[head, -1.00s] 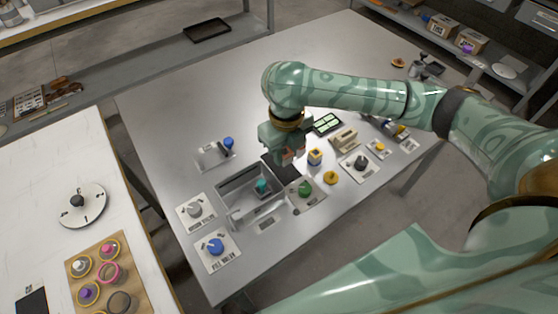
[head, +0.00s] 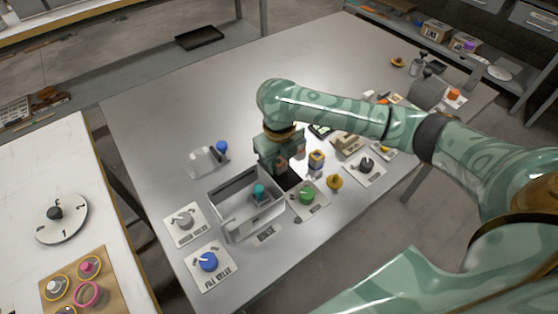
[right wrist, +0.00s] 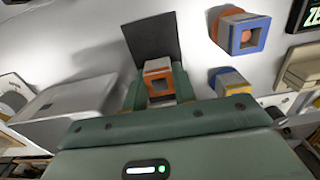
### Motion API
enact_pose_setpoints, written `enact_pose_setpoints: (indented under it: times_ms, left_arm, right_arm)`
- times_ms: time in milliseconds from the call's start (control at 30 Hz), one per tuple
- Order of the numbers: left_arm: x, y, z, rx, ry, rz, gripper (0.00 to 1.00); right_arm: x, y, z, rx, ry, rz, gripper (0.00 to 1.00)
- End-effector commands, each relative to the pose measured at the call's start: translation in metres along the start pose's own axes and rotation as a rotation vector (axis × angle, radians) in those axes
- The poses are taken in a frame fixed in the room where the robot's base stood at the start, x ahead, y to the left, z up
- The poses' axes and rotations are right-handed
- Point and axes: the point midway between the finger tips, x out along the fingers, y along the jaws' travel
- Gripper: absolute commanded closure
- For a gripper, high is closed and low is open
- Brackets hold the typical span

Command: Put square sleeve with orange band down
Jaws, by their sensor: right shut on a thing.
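The square sleeve with orange band (right wrist: 158,80) is pale grey with an orange face around a square opening. In the right wrist view it sits between the fingers of my right gripper (right wrist: 161,88), which is shut on it. In the head view my right gripper (head: 283,166) points down beside the black pad (head: 287,180), and its body mostly hides the sleeve. The pad (right wrist: 150,38) also shows beyond the held sleeve in the right wrist view. I cannot tell whether the sleeve touches anything below. My left gripper is out of view.
A grey open tray (head: 218,198) stands left of the pad. A blue-and-yellow sleeve (head: 316,159), a yellow knob (head: 335,182) and a green knob (head: 306,195) stand close on the right. An orange-and-blue sleeve (right wrist: 240,34) shows in the right wrist view.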

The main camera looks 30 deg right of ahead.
Motion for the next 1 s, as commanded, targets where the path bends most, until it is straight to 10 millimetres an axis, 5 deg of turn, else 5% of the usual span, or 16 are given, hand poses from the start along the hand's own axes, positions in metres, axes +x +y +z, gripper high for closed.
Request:
enact_pose_setpoints:
  times_ms: [67, 100, 200, 533, 1000]
  left_arm:
    - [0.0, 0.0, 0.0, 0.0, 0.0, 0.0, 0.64]
    - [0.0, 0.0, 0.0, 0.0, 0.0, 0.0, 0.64]
    - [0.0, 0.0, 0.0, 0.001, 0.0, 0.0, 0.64]
    - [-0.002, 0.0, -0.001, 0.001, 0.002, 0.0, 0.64]
    - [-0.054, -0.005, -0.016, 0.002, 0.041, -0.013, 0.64]
  right_arm:
    - [0.003, 0.0, 0.0, 0.001, 0.001, -0.001, 0.98]
    - [0.004, 0.0, 0.0, 0.0, 0.001, -0.001, 0.7]
    - [0.003, 0.0, 0.0, 0.0, 0.001, -0.001, 0.51]
    - [-0.003, 0.0, 0.0, 0.0, -0.001, 0.001, 0.51]
    - [-0.106, 0.0, 0.0, 0.0, -0.003, -0.001, 0.51]
